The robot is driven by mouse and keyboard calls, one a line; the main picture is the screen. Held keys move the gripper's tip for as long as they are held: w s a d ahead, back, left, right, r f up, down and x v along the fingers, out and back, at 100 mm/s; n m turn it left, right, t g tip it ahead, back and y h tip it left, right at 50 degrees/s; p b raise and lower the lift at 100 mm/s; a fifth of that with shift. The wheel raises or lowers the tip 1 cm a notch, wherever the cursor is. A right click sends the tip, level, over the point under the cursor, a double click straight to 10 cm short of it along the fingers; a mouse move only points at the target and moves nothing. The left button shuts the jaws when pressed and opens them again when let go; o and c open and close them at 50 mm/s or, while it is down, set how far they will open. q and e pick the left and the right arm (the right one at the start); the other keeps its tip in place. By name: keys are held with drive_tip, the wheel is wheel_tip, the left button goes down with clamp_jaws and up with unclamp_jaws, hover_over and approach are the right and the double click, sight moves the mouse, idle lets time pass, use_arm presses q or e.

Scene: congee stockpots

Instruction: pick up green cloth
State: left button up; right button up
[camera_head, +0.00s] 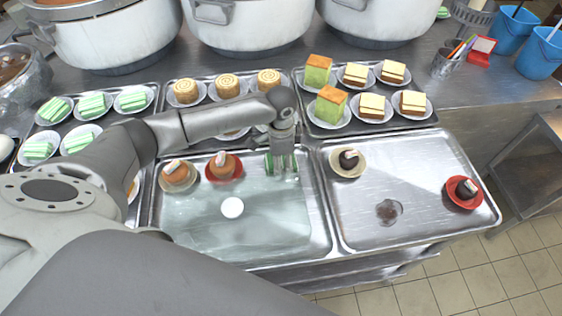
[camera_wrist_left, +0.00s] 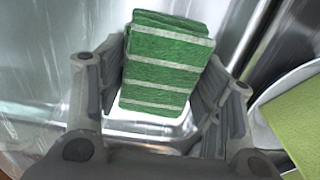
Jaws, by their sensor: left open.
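A green cloth (camera_wrist_left: 166,65) with white stripes stands between the fingers of my left gripper (camera_wrist_left: 160,85) in the left wrist view. The fingers are open on either side of it; I cannot tell whether either one touches it. In the head view my left gripper (camera_head: 284,168) points down at the back right corner of the left steel tray, and the green cloth (camera_head: 268,164) shows partly behind its fingers. My right gripper is not in view.
The left tray (camera_head: 240,258) holds water, a white disc (camera_head: 232,207) and two desserts. The right tray (camera_head: 340,238) holds two dark desserts. Trays of cakes stand behind, then large stockpots (camera_head: 248,25). Blue cups (camera_head: 540,52) stand at the right.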

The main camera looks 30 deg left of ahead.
use_arm(q)
drive_tip(key=c, duration=0.7)
drive_tip(key=shift+o, duration=0.2)
drive_tip(key=shift+r, duration=0.15)
wheel_tip(320, 180, up, 10)
drive_tip(key=shift+f+b, duration=0.1)
drive_tip(key=shift+b, duration=0.45)
